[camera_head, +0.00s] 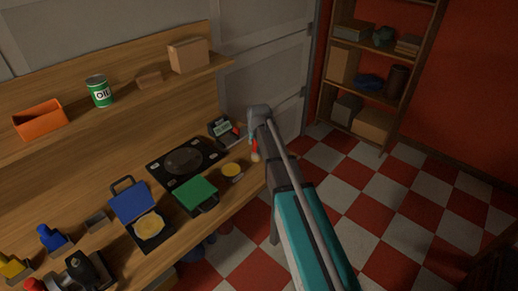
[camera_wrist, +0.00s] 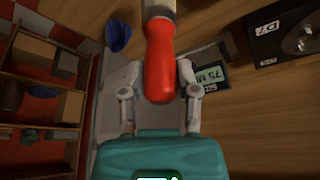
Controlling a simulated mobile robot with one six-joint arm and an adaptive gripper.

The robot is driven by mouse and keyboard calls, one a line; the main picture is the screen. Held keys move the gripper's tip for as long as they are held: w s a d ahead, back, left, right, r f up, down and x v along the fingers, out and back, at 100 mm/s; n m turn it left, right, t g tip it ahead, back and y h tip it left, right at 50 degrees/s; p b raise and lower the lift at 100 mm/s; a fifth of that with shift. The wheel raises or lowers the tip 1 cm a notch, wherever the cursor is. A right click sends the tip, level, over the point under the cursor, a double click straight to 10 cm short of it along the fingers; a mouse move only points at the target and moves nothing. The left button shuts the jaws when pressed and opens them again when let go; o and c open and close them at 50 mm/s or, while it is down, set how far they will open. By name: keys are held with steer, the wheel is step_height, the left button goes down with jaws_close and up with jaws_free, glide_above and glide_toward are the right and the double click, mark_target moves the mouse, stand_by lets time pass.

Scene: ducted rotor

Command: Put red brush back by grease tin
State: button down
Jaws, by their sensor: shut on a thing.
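The red brush (camera_wrist: 160,62) is between the fingers of my gripper (camera_wrist: 157,82) in the wrist view. Its rounded red handle end points toward the wrist camera, and its bristles are out of that frame. In the head view the brush (camera_head: 254,146) hangs with its pale tip down, near the bench's right edge. My gripper (camera_head: 252,136) is shut on it there, partly hidden by my arm. I cannot tell whether the brush touches the bench.
A digital meter (camera_head: 220,127) and a black plate with a round disc (camera_head: 184,161) lie behind and left. A green case (camera_head: 196,193) and an open blue case (camera_head: 131,202) are nearer.

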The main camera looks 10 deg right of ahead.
mark_target(256, 146)
steer(key=shift+b+x, duration=0.75)
steer(key=shift+x, duration=0.1)
steer(key=shift+d+f+b, duration=0.1)
steer(key=shift+f+b, duration=1.1)
steer(key=shift+b, duration=0.05)
steer(key=shift+f, duration=0.2)
steer(key=shift+c, duration=1.8)
jaws_free()
steer(key=shift+r, duration=0.25)
steer(key=p+v, duration=1.1)
steer(key=v, duration=0.1)
